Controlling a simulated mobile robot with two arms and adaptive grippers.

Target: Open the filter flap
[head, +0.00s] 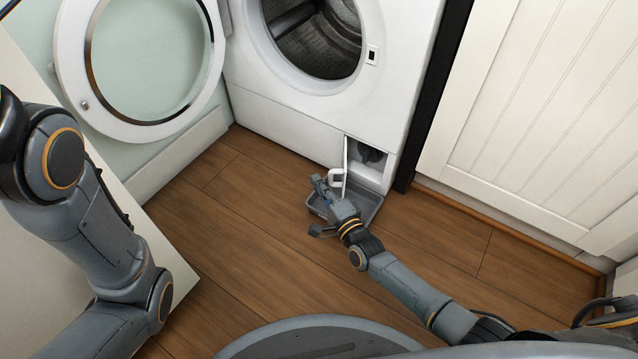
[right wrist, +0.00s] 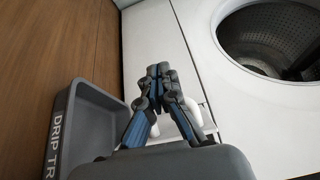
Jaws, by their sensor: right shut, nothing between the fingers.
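The filter flap (head: 346,164) is a thin white panel at the lower right of the washing machine's front. It stands swung out, seen nearly edge-on, with a white loop handle (head: 336,178) on its left face. The filter recess (head: 370,157) beside it is uncovered, with a dark round part inside. My right gripper (head: 319,183) is shut and empty, just left of the handle; I cannot tell whether they touch. In the right wrist view its closed fingertips (right wrist: 159,70) are in front of the white machine, and the handle (right wrist: 193,110) is partly hidden behind a finger. My left gripper is out of view.
A grey drip tray (head: 368,214) lies on the wooden floor below the recess, close under my right gripper. The machine's round door (head: 68,62) hangs open at the left. A white cupboard (head: 540,120) stands at the right. Floor left of the tray is clear.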

